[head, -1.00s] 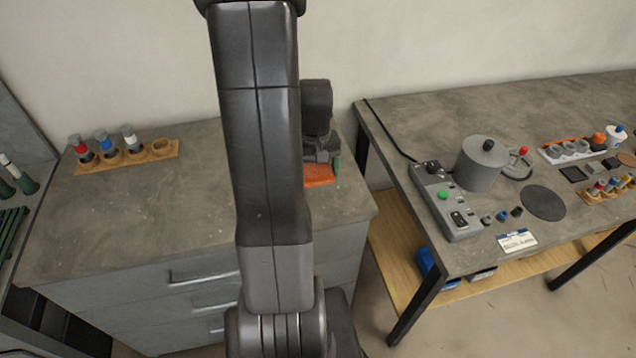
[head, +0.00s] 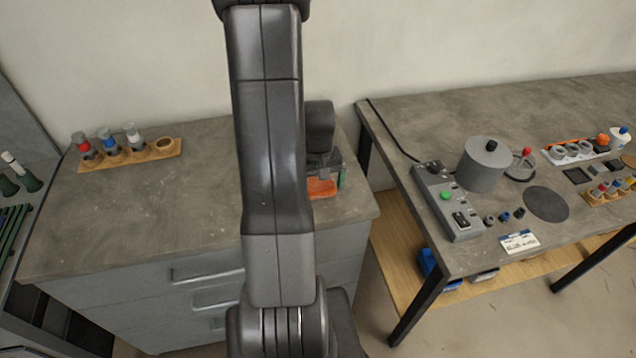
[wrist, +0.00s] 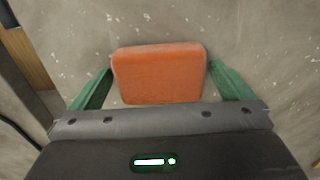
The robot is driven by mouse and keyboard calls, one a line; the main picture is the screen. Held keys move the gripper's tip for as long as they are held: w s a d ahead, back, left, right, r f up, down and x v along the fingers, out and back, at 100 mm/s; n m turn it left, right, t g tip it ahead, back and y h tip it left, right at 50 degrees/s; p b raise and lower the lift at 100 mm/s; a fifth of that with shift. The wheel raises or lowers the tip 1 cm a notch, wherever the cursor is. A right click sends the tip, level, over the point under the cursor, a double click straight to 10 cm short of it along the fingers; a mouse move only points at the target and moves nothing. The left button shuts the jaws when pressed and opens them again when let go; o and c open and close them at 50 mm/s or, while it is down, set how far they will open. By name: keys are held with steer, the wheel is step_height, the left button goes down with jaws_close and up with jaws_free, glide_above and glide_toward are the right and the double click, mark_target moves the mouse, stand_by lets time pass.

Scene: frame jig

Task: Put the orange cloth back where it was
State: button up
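The orange cloth (wrist: 158,74) looks like a folded, block-like pad. In the wrist view it lies between the two green fingers of my gripper (wrist: 160,68), with the fingertips at its left and right edges. In the head view the cloth (head: 322,188) shows just below my gripper (head: 326,174), over the right part of the grey cabinet top (head: 200,210). My arm hides part of the cabinet around it. I cannot tell whether the cloth touches the surface.
A wooden rack (head: 158,152) with several coloured-top bottles stands at the cabinet's back left. Right of a gap is a workbench (head: 420,112) with a control box (head: 446,205), a grey cylinder (head: 482,168) and small parts. The cabinet top's middle left is clear.

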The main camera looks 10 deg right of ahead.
mark_target(318, 184)
steer(key=shift+r, duration=0.1)
steer(key=shift+w+r, duration=0.1)
steer(key=shift+r, duration=0.5)
step_height(318, 184, up, 11)
stand_by(1.4)
